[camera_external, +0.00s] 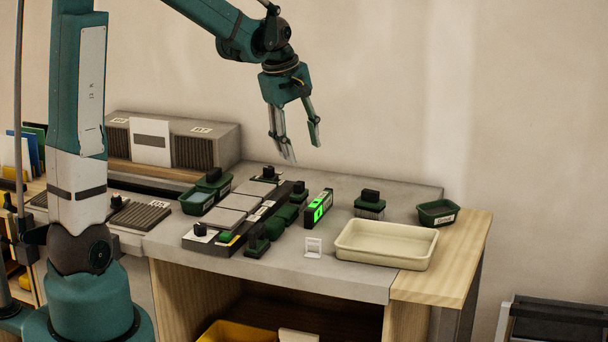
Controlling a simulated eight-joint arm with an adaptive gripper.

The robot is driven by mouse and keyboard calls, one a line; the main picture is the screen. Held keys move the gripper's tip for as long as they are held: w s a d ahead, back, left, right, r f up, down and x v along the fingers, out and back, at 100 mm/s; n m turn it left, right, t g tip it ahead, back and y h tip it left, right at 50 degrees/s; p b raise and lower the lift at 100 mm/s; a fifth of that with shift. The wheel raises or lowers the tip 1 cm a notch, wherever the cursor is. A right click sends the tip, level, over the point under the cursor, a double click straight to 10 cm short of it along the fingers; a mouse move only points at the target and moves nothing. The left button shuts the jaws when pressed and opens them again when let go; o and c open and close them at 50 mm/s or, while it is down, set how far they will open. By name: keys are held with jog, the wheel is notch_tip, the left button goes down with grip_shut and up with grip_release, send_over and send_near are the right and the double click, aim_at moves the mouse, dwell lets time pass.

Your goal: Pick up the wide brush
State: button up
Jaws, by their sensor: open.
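A block with a black knob, a dark green body and a greyish lower part that looks like bristles stands upright on the grey worktop; I take it for the wide brush (370,206). It is behind the cream tray, right of the lit green device. My gripper (302,150) is open and empty, pointing down in the air above the worktop. It is up and to the left of the brush, clearly apart from it. Nothing hides the brush.
A cream tray (384,262) is at the front right, with a small green bin (438,212) behind it. A green-lit device (318,208) and a small white stand (313,249) are nearby. Grey tiles (222,218) and several knobbed green blocks fill the middle.

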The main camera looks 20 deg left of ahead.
jog(key=w+d+f+n+g+p, duration=0.1)
jog(key=w+d+f+n+p, duration=0.25)
jog(key=w+d, duration=0.35)
jog(key=n+g+p, duration=0.1)
jog(key=n+p, duration=0.1)
jog(key=p, duration=0.1)
send_over(369, 190)
jog(key=a, duration=0.2)
notch_tip(369, 190, down, 4)
jog(key=shift+s+d+f, duration=0.1)
jog(key=shift+d+f, duration=0.05)
jog(key=shift+f, duration=0.1)
jog(key=shift+d+f+g+p, duration=0.3)
jog(key=shift+d+f, duration=0.15)
jog(key=shift+f, duration=0.05)
jog(key=shift+d+f, duration=0.2)
jog(key=shift+f, duration=1.1)
jog(key=shift+f, duration=0.1)
jog(key=shift+d+f, duration=0.25)
jog(key=shift+f, duration=1)
jog(key=shift+d+f, duration=0.2)
jog(key=shift+f, duration=1)
